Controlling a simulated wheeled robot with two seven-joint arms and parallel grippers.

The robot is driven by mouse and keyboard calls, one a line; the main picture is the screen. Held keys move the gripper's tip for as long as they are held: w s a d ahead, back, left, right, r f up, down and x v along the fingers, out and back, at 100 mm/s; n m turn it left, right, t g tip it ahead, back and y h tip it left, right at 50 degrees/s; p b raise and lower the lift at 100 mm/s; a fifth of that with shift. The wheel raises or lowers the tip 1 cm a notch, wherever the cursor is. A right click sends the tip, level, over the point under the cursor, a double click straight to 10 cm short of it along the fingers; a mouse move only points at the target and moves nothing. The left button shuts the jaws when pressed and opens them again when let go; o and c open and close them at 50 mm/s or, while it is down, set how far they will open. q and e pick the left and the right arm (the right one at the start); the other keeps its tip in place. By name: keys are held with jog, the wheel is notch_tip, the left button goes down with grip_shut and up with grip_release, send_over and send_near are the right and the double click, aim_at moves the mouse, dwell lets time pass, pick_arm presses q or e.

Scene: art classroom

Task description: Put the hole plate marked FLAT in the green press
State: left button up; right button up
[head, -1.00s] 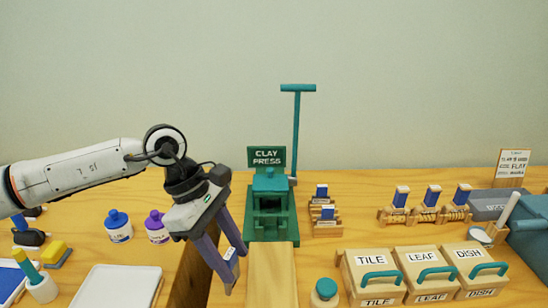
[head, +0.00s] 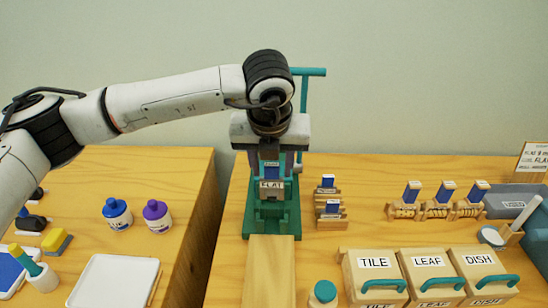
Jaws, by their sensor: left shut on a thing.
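The green press (head: 289,222) stands at the middle of the table, with its tall teal T-handle (head: 304,90) rising behind my arm. My left gripper (head: 271,190) points down in front of the press and is shut on the hole plate marked FLAT (head: 271,184). The plate's white label faces me, and a blue part shows above it. The plate is in front of the press's upper part; I cannot tell whether it touches the press. The gripper hides the press sign and most of the press front. My right gripper is not in view.
A wooden board (head: 271,270) runs forward from the press. Boxes labelled TILE (head: 374,262), LEAF and DISH stand at front right. Bottles (head: 117,214) stand on the left table, past a gap.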

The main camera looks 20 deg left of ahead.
aim_at(272, 188)
pick_arm(q)
jog(key=shift+f+b, duration=0.3)
jog(key=shift+f, duration=0.5)
notch_tip(272, 188, down, 3)
jog(key=shift+f+b, duration=0.15)
jog(key=shift+b, duration=0.35)
notch_tip(272, 188, down, 2)
jog(key=shift+f+b, duration=0.25)
jog(key=shift+b, duration=1)
jog(key=shift+f, duration=0.2)
jog(key=shift+w+b, duration=0.1)
jog(key=shift+b, duration=0.5)
